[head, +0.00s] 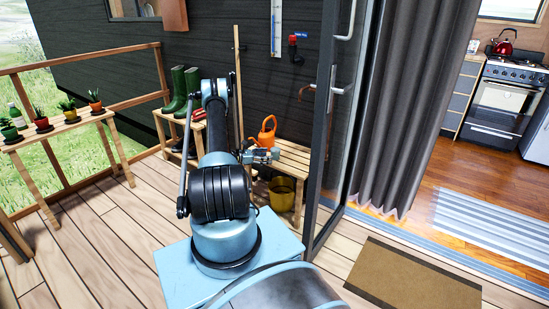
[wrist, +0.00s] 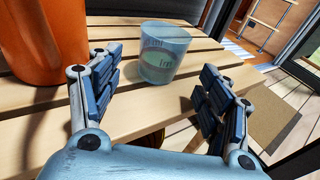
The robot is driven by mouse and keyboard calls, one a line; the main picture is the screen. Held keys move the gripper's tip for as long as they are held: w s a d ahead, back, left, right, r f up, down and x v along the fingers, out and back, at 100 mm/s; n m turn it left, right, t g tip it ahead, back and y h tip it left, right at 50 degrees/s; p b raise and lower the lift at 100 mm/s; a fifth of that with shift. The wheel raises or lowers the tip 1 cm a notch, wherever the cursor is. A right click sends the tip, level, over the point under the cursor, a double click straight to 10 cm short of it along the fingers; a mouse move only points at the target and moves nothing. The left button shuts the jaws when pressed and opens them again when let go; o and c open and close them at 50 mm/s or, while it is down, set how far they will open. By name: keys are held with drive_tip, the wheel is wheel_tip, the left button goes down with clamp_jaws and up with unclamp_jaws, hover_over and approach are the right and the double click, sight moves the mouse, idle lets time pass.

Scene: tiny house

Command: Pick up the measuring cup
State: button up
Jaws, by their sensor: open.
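The measuring cup (wrist: 164,55) is a clear bluish cup with markings, standing upright on a slatted wooden bench (wrist: 140,112) in the wrist view. My gripper (wrist: 158,85) is open, with a dark padded finger on either side of the picture. The cup lies beyond the gap between the fingers, and no finger visibly touches it. In the head view, my gripper (head: 274,154) is at the bench (head: 310,160), just below the orange watering can. I cannot make out the cup in the head view.
The orange watering can (head: 267,131) stands left of the cup, close to my left finger in the wrist view (wrist: 45,40). A yellow bucket (head: 281,194) sits under the bench. The glass door (head: 328,130) stands right of the bench. Green boots (head: 180,92) stand at left.

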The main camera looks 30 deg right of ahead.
sight(272, 154)
drive_tip(key=x, duration=0.3)
drive_tip(key=shift+s+d, duration=0.1)
drive_tip(key=shift+d, duration=0.3)
drive_tip(key=c, duration=1.1)
drive_tip(key=shift+a+r, duration=0.1)
drive_tip(key=shift+a, duration=0.05)
drive_tip(key=shift+c, duration=0.2)
